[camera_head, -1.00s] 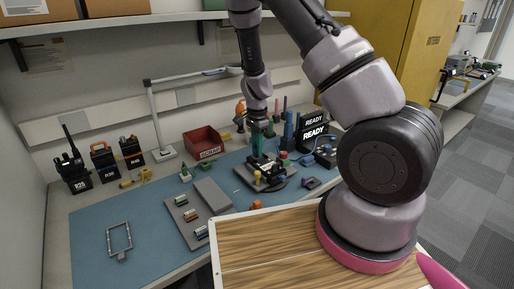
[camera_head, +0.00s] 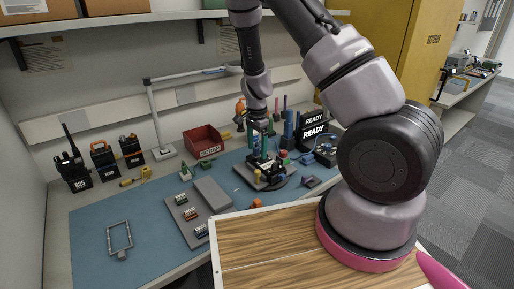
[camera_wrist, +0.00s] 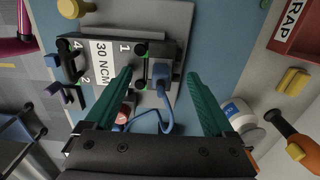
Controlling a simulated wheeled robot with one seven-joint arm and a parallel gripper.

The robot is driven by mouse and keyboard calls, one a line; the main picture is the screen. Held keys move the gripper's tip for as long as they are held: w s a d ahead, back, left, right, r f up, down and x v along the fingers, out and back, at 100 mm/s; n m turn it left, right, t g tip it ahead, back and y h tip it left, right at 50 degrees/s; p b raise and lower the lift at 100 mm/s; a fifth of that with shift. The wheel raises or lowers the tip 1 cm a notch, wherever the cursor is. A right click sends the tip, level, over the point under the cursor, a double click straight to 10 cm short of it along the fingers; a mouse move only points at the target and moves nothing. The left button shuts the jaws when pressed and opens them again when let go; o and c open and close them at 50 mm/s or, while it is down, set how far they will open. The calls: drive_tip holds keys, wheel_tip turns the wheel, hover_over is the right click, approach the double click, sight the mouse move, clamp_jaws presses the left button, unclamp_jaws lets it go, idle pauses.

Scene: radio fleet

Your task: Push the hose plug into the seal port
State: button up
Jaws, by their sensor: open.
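My gripper (camera_wrist: 158,76) is open, with two green fingers spread apart in the wrist view. Between and beyond the fingertips is a blue hose plug (camera_wrist: 162,73) at a dark block on the fixture (camera_wrist: 100,70) marked "30 NCM". A blue hose (camera_wrist: 167,112) loops from the plug back between the fingers. The seal port is hidden or not distinct, and I cannot tell how deep the plug sits. In the head view my gripper (camera_head: 258,143) is above the dark fixture (camera_head: 270,182), which looks small there.
A red scrap bin (camera_head: 203,142) stands behind the fixture to the left. Ready screens (camera_head: 314,131) and blue blocks stand to the right. A grey tray (camera_head: 190,221) with small parts lies front left. The blue mat (camera_head: 95,240) has free room at left.

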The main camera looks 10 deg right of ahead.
drive_tip(key=shift+r, duration=0.1)
drive_tip(key=shift+r, duration=2.45)
drive_tip(key=shift+r, duration=0.15)
drive_tip(key=s+d+r+n+t+y, duration=0.1)
drive_tip(key=s+r+n+y, duration=0.15)
drive_tip(key=r, duration=0.85)
drive_tip(key=s+r+n+t+y, duration=0.15)
drive_tip(key=s+r, duration=0.25)
drive_tip(key=r, duration=0.8)
drive_tip(key=s+d+r+n+t+h, duration=0.1)
drive_tip(key=s+d+r+n+t, duration=0.1)
drive_tip(key=s+r, duration=0.4)
drive_tip(key=s+d+r+n+t+h, duration=0.1)
drive_tip(key=s+d+r+n+t, duration=0.1)
drive_tip(key=s+r, duration=0.4)
drive_tip(key=s+n, duration=0.1)
drive_tip(key=s, duration=0.2)
drive_tip(key=shift+s+d+r+t, duration=0.2)
drive_tip(key=shift+s+d+t, duration=0.05)
drive_tip(key=shift+s+t, duration=0.15)
